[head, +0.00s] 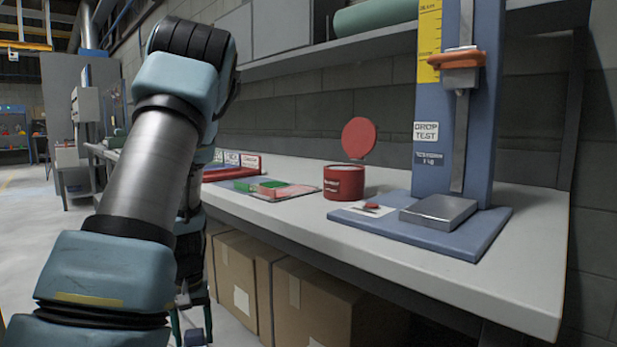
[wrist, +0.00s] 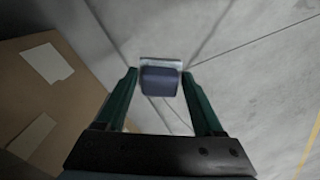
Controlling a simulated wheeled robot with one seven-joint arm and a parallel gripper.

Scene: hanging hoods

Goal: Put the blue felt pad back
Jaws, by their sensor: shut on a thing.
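My gripper (wrist: 160,76) is shut on a small dark blue piece with a pale grey edge, which looks like the blue felt pad (wrist: 160,82). The pad sits between the two green fingertips, above the grey floor. In the head view my gripper (head: 193,326) hangs low, beside the front of the bench and below its top. A bit of blue shows between the fingers there at the bottom edge. A flat tray (head: 300,194) on the bench top holds green and pink-red pieces. My arm hides part of the bench to its left.
The white bench (head: 530,245) runs along the wall, with cardboard boxes (head: 318,300) under it. On it stand a red can (head: 343,182) with its round lid raised and a blue drop-test stand (head: 470,235). The floor at left is clear.

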